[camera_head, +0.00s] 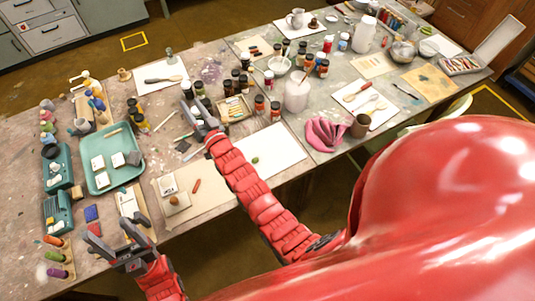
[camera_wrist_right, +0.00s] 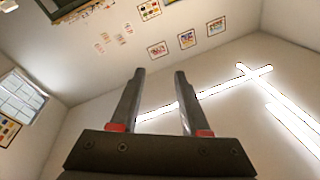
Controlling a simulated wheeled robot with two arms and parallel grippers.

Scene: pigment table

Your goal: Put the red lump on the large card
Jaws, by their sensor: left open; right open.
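A small dark reddish lump (camera_head: 173,200) sits on a small pale card at the front of the table; its exact colour is hard to tell. An orange-red stick-like piece (camera_head: 197,185) lies just right of it. The large white card (camera_head: 283,143) lies right of these, partly hidden by my right arm, with a small green lump (camera_head: 255,160) on it. My left gripper (camera_head: 110,230) is open and empty at the front left, left of the small card. My right gripper (camera_head: 195,110) is open beyond the cards, and empty in the right wrist view (camera_wrist_right: 160,75).
A teal tray (camera_head: 103,183) with white pieces stands at the left. Several dark jars and a wooden box (camera_head: 234,108) are close to my right gripper.

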